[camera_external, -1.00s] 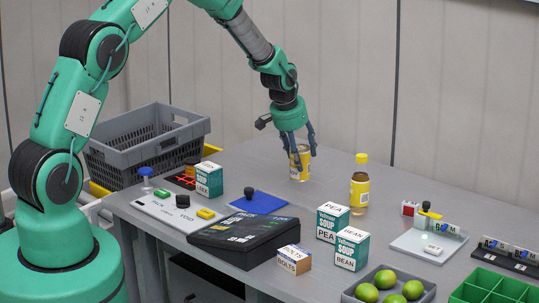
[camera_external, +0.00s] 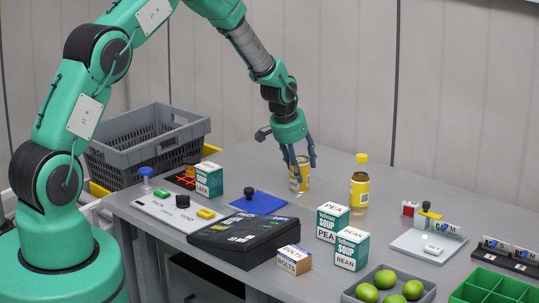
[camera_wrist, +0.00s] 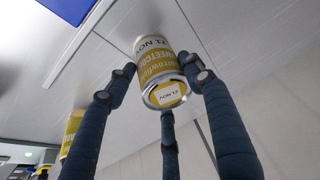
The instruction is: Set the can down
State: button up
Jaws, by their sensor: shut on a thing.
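A yellow and white can (camera_external: 300,183) is near the back middle of the grey table. Its label reads sweetcorn and "21 NOV" in the wrist view (camera_wrist: 160,62). My gripper (camera_external: 301,171) comes down from above and is shut on the can, with its blue fingers around it. In the wrist view, the fingers of the gripper (camera_wrist: 164,88) close around the can from several sides. The can looks upright and at or just above the table; I cannot tell whether its bottom touches.
A yellow-capped bottle (camera_external: 360,185) stands close to the right of the can. A blue mat (camera_external: 262,203) with a black-knobbed object lies to the left front. Pea (camera_external: 332,222) and bean soup boxes (camera_external: 351,249) stand in front. Table around the can is mostly clear.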

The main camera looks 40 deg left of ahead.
jog(key=o, duration=1.5)
jog(key=shift+c, duration=0.2)
jog(key=shift+r, duration=0.15)
jog(key=v, duration=1.1)
jog(key=shift+s+r+p, duration=0.25)
jog(key=shift+r+p, duration=0.1)
jog(key=shift+p, duration=0.1)
jog(key=shift+r, duration=0.15)
